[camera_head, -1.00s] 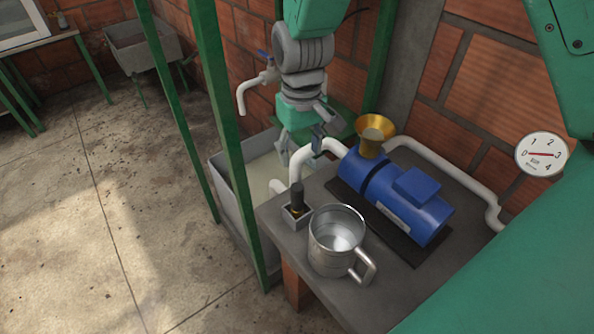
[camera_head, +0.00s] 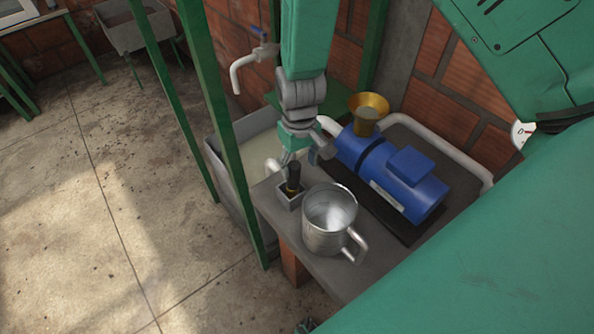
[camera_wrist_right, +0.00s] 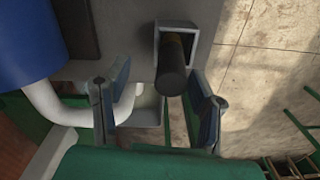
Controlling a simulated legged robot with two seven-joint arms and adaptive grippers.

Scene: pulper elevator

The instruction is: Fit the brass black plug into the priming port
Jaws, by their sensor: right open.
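The plug (camera_head: 293,177), black with a brass band low down, stands upright in a small square grey holder (camera_head: 286,201) on the bench. In the right wrist view the plug (camera_wrist_right: 172,70) points toward the camera from its holder (camera_wrist_right: 160,45). My right gripper (camera_head: 304,159) is open just above the plug. In the wrist view its fingers (camera_wrist_right: 155,108) are wide apart, with the plug nearer the right finger and not gripped. A brass funnel (camera_head: 369,103) stands on the blue pump (camera_head: 395,178); the priming port itself cannot be made out. My left gripper is not visible.
A metal jug (camera_head: 328,220) stands on the bench close beside the holder. White pipes (camera_head: 440,148) run behind the pump. A grey basin (camera_head: 225,165) lies left of the bench, and a green post (camera_head: 222,130) rises in front of it.

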